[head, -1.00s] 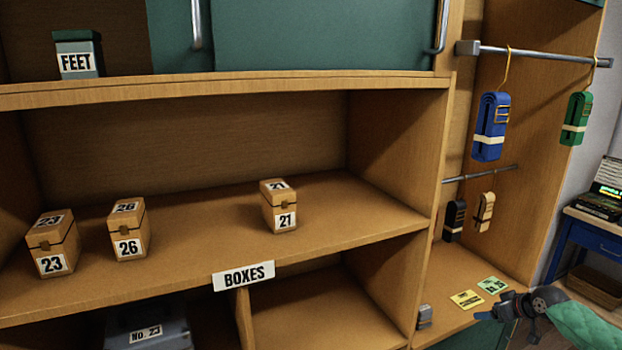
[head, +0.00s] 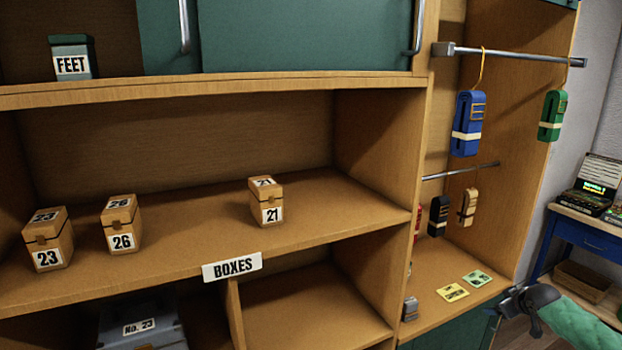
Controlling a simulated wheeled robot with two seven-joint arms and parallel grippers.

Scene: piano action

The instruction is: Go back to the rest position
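My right gripper (head: 522,300) is at the lower right in the head view, in front of the cabinet's lower right edge, with a green-sleeved arm behind it. It is small and dark here, and I cannot make out whether its fingers are apart or closed. It appears to touch nothing. My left gripper is not in view.
Boxes 23 (head: 48,240), 26 (head: 122,224) and 21 (head: 266,201) stand on the BOXES shelf (head: 190,236). A blue strap (head: 467,122) and a green strap (head: 552,115) hang from the upper rail (head: 510,54). Two cards (head: 453,292) lie below. A blue desk (head: 585,240) stands at right.

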